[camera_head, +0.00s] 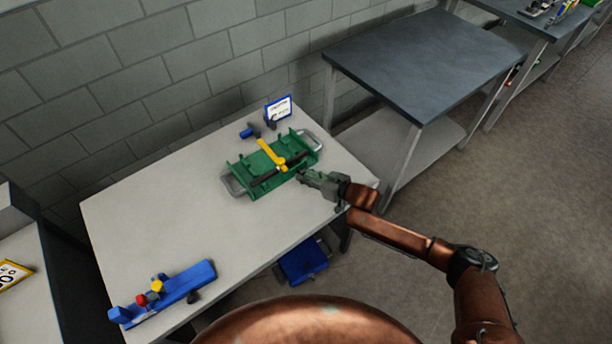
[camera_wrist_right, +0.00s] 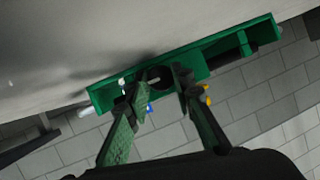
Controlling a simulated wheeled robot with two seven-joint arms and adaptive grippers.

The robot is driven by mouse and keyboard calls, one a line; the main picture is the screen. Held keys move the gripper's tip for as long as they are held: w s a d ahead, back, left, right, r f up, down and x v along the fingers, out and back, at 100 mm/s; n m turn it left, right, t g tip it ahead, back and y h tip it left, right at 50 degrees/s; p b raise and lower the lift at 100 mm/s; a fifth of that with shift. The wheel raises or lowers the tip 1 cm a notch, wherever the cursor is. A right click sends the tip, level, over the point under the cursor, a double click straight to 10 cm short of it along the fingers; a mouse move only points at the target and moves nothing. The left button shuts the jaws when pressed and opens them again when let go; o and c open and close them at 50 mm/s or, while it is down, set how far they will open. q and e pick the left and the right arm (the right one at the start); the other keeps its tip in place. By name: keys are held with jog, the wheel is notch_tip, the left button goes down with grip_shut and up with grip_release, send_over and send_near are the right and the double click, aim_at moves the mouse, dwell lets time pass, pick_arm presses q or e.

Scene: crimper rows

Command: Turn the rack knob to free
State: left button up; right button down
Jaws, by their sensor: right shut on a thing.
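The green rack (camera_head: 246,183) lies on the white table, with grey handles at its two ends. A yellow-handled tool (camera_head: 268,153) and a dark bar lie across it. My right gripper (camera_head: 303,177) reaches the rack's front side near its right end. In the right wrist view my right gripper (camera_wrist_right: 157,80) has its fingers on both sides of a dark round piece at the edge of the green rack (camera_wrist_right: 222,45), which I take as the rack knob (camera_wrist_right: 159,73). The knob's setting cannot be read. My left gripper is not in view.
A blue holder (camera_head: 190,283) with a red and a yellow knob sits at the table's front left. A small blue-framed sign (camera_head: 278,108) stands behind the rack. A dark-topped bench (camera_head: 420,60) is at the right. The white table's (camera_head: 130,220) left half is mostly clear.

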jog(key=shift+r+p, duration=0.1)
jog(key=shift+p, duration=0.35)
jog(key=shift+s+a+r+n+h+p, duration=0.15)
jog(key=shift+n+h+p, duration=0.35)
jog(key=shift+n+p, duration=0.45)
jog(key=shift+n+t+h+p, duration=0.5)
jog(key=shift+n+h+p, duration=0.1)
jog(key=shift+p, duration=0.35)
pick_arm(q)
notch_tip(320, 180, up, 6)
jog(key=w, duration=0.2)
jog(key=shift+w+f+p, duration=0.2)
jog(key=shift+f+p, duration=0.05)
jog(key=shift+p, duration=0.1)
pick_arm(e)
jog(key=shift+f+n+t+h, duration=0.2)
jog(key=shift+n+t+h, duration=0.3)
jog(key=shift+n, duration=0.15)
jog(key=c, duration=1.7)
grip_release()
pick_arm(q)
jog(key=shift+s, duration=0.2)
